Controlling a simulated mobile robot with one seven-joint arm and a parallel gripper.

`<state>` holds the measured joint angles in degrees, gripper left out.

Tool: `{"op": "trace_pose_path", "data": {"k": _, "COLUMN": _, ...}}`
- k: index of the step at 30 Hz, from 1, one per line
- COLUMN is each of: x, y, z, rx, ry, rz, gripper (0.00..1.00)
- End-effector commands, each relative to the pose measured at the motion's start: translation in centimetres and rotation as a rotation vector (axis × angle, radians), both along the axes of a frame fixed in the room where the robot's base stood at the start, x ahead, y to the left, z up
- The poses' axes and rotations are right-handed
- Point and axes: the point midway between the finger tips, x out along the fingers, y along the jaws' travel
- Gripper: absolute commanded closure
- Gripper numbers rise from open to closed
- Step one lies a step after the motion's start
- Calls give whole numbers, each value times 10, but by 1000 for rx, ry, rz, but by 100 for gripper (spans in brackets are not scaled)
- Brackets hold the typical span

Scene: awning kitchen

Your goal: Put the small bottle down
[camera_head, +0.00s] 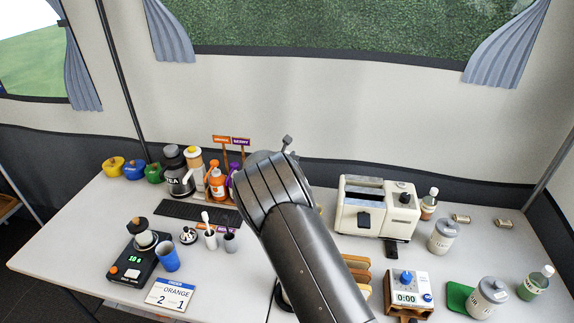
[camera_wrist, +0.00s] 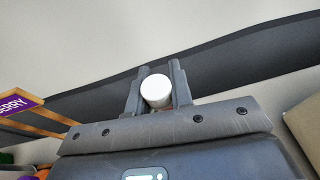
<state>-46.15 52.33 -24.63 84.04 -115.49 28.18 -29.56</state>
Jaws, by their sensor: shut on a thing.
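In the wrist view my gripper (camera_wrist: 159,72) is shut on the small bottle (camera_wrist: 157,91). Only its round white cap shows clearly, between the two dark fingers; the bottle's body is mostly hidden. In the head view my arm covers the middle of the table (camera_head: 78,243), and it hides the gripper's fingers and the held bottle. The wrist view shows pale wall and a dark band behind the fingers, so I cannot tell how high the bottle is above the table.
A cream toaster (camera_head: 360,219) stands right of my arm, with a capped bottle (camera_head: 428,206) and a white canister (camera_head: 443,237) beyond it. Syrup bottles (camera_head: 216,182) and signposts (camera_head: 232,141) stand at back left. A blue cup (camera_head: 168,257) and order card (camera_head: 170,294) are at front left.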

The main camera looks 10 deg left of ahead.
Motion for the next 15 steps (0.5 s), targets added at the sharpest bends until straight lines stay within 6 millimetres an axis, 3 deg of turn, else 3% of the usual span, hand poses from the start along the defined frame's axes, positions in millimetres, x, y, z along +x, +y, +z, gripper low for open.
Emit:
{"op": "trace_pose_path", "data": {"k": 4, "x": 0, "y": 1, "z": -9, "rx": 0, "ry": 0, "rz": -1, "gripper": 100}}
{"op": "trace_pose_path", "data": {"k": 10, "x": 0, "y": 1, "z": -38, "rx": -1, "ry": 0, "rz": -1, "gripper": 100}}
{"op": "trace_pose_path", "data": {"k": 15, "x": 0, "y": 1, "z": -40, "rx": 1, "ry": -2, "rz": 0, "gripper": 100}}
